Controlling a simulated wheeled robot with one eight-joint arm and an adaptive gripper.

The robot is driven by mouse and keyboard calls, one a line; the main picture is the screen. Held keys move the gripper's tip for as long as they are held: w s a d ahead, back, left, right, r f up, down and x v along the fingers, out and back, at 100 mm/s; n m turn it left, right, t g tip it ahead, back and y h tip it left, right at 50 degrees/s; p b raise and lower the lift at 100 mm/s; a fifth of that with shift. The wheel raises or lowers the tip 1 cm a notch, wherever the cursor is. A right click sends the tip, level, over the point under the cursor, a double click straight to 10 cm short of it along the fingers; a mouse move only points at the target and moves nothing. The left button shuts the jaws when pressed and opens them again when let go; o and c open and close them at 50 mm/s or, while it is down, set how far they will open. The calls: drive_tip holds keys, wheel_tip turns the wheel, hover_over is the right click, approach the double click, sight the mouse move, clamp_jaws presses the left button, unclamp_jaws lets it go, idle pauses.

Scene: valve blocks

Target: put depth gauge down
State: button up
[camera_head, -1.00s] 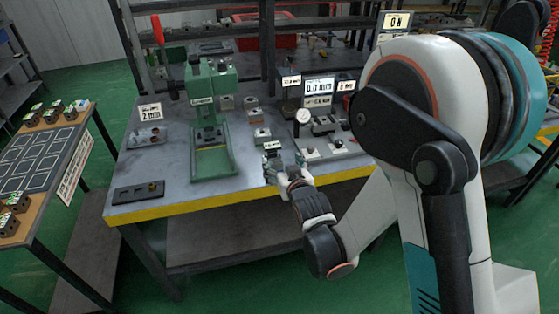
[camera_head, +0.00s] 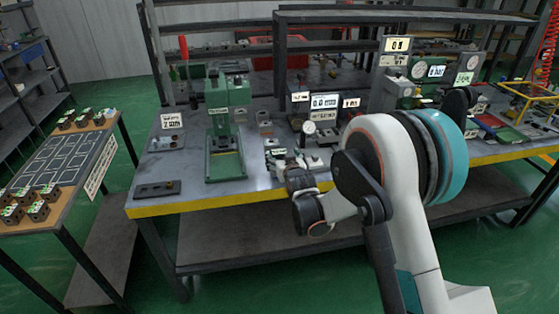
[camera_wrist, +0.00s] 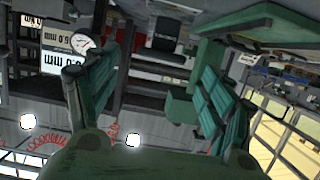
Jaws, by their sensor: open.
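A small gauge with a round white dial (camera_head: 308,128) stands on the bench beside a display marked in mm; it may be the depth gauge. The dial also shows at the upper left of the wrist view (camera_wrist: 82,43), outside the fingers. My gripper (camera_wrist: 158,88) is open, with its green-padded fingers well apart and nothing seen held between them. A dark block with a white label (camera_wrist: 165,42) shows beyond the gap.
A green press (camera_head: 225,130) stands left of my gripper. A dark flat tray (camera_head: 157,189) lies at the bench's left front. A side table (camera_head: 62,200) with small blocks is at far left. Instruments and displays (camera_head: 430,72) crowd the right.

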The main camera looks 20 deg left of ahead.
sight(279, 152)
drive_tip(key=x, duration=0.2)
drive_tip(key=b+x, duration=0.2)
drive_tip(key=x, duration=0.1)
drive_tip(key=shift+w+a+f, duration=0.15)
drive_tip(key=shift+f, duration=0.2)
drive_tip(key=shift+w+a, duration=0.3)
drive_tip(key=shift+w, duration=0.25)
drive_tip(key=shift+c, duration=0.5)
drive_tip(key=c, duration=1.2)
drive_tip(key=shift+c, duration=0.2)
